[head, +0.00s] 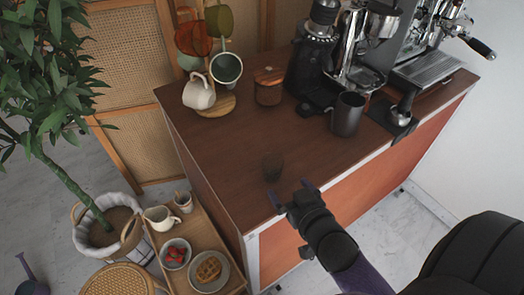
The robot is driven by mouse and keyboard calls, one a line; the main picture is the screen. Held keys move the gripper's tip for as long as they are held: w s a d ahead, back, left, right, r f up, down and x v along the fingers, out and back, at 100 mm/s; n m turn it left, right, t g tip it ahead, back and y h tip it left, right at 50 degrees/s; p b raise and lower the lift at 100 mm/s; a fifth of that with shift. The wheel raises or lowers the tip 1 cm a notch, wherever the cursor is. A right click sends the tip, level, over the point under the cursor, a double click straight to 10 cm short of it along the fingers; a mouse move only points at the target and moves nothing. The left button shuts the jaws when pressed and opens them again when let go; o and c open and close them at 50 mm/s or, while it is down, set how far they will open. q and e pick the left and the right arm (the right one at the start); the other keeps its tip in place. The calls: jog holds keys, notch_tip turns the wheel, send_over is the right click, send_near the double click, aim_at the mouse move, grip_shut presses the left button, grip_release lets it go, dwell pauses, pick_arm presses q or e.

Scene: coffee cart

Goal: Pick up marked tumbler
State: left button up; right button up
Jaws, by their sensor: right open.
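My left gripper is not in view.
A lidded jar (268,88) and a mug tree with cups (216,103) stand at the back left.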

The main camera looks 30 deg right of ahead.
aim_at(277, 174)
jog(key=b+x, duration=0.1)
jog(key=x, duration=0.1)
jog(key=b+x, duration=0.1)
jog(key=x, duration=0.2)
jog(key=f+b+x, duration=0.1)
jog(key=x, duration=0.2)
jog(key=shift+w+d, duration=0.1)
jog(key=shift+d, duration=0.05)
jog(key=shift+w+f, duration=0.1)
jog(key=shift+w, duration=0.2)
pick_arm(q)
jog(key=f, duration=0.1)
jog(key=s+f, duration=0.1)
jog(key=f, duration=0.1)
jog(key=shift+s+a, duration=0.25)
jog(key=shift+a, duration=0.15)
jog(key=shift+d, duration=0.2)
pick_arm(e)
jog(key=c, duration=1.2)
